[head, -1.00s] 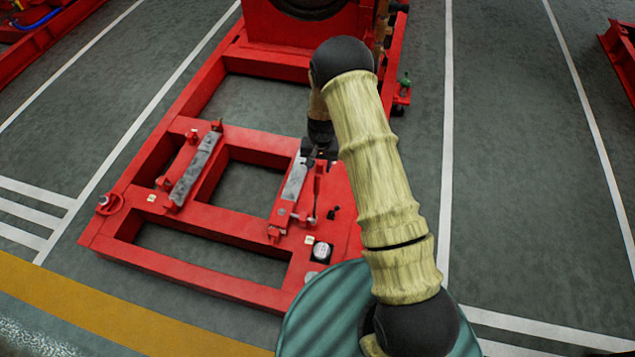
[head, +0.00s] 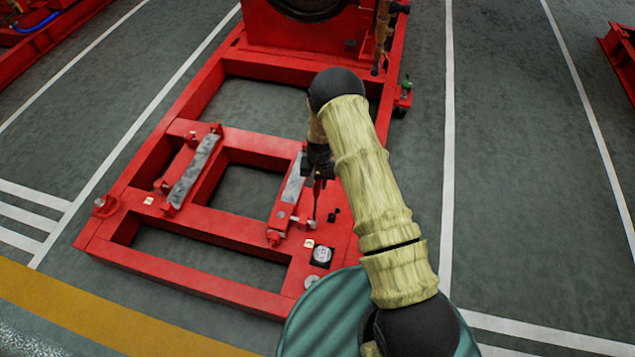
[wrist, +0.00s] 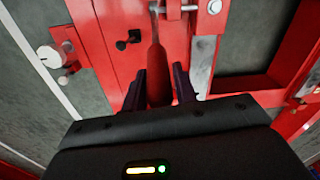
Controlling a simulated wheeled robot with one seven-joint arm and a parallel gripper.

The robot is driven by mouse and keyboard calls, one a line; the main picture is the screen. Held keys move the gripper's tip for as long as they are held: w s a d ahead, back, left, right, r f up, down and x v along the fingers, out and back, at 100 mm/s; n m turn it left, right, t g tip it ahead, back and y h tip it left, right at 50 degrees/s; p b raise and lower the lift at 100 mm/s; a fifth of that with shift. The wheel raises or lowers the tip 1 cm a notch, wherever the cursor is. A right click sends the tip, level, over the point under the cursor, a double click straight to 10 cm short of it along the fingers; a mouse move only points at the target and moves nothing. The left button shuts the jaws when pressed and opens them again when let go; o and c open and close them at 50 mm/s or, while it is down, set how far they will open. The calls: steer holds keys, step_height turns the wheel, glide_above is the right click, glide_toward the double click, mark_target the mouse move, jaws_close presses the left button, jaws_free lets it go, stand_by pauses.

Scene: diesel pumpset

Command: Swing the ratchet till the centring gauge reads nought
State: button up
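The ratchet (head: 317,198) is a slim lever on the red frame, beside the right-hand grey pad. In the wrist view its dark red handle (wrist: 158,72) runs up to a metal shank at the top edge. My gripper (head: 318,172) is at the handle's far end. In the wrist view its two dark fingers (wrist: 160,88) flank the handle closely and look shut on it. The likely centring gauge (head: 321,254) is a small white round dial on a dark square plate, nearer me than the ratchet. Its reading is too small to make out.
The red frame (head: 215,220) has a grey pad (head: 297,178) by the ratchet and another pad (head: 193,172) to the left. A small black knob (head: 333,215) stands right of the ratchet. Larger red machinery (head: 310,35) rises behind.

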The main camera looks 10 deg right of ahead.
jaws_close()
steer(key=shift+w+d+f+g+b, duration=0.15)
steer(key=shift+w+g+b, duration=0.05)
steer(key=shift+w, duration=0.2)
steer(key=shift+w+d+f+g+b, duration=0.1)
steer(key=shift+w+g+b, duration=0.1)
steer(key=shift+w, duration=0.15)
steer(key=o, duration=0.5)
jaws_free()
step_height(320, 180, up, 17)
steer(key=w+d+p, duration=0.1)
steer(key=p, duration=0.3)
steer(key=shift+d+r, duration=0.15)
steer(key=shift+w, duration=0.15)
stand_by(0.4)
